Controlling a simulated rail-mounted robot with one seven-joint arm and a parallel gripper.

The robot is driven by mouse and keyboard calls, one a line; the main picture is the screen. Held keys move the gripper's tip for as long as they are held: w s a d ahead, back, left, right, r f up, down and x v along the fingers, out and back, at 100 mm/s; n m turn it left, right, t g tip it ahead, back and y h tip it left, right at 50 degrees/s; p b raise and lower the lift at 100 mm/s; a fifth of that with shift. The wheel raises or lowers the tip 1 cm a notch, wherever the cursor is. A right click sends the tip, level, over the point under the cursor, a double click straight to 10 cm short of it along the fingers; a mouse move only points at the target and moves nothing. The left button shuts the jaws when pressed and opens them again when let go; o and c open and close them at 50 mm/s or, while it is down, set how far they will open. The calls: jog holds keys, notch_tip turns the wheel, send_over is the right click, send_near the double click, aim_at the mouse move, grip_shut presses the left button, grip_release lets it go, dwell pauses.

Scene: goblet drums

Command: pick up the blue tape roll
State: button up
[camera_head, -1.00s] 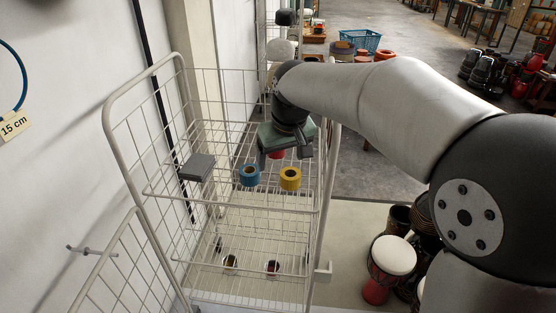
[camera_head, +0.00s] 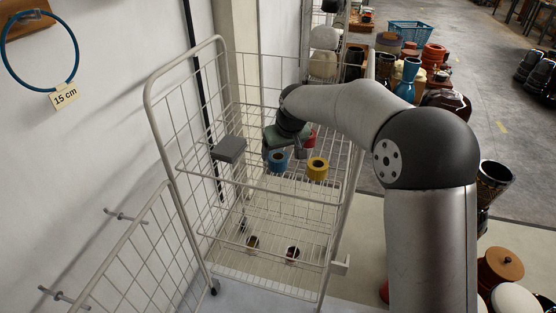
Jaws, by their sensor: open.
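The blue tape roll (camera_head: 278,162) sits on the upper wire shelf of the trolley, left of the yellow tape roll (camera_head: 317,168). My gripper (camera_head: 283,153) points down with its jaws open. Its fingers show to the left and right, at and just behind the top of the blue roll in this view. I cannot tell whether they are around the roll or still behind or above it.
A grey box (camera_head: 228,149) is at the left side of the upper shelf. The trolley's wire sides and front rail (camera_head: 270,188) surround the rolls. Two small dark rolls lie on the lower shelf (camera_head: 266,272). Drums (camera_head: 502,262) stand on the floor at right.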

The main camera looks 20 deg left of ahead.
aim_at(279, 157)
jog(key=shift+p+x, duration=0.75)
jog(key=shift+x, duration=1.9)
jog(key=shift+a+r, duration=0.1)
jog(key=c, duration=1.1)
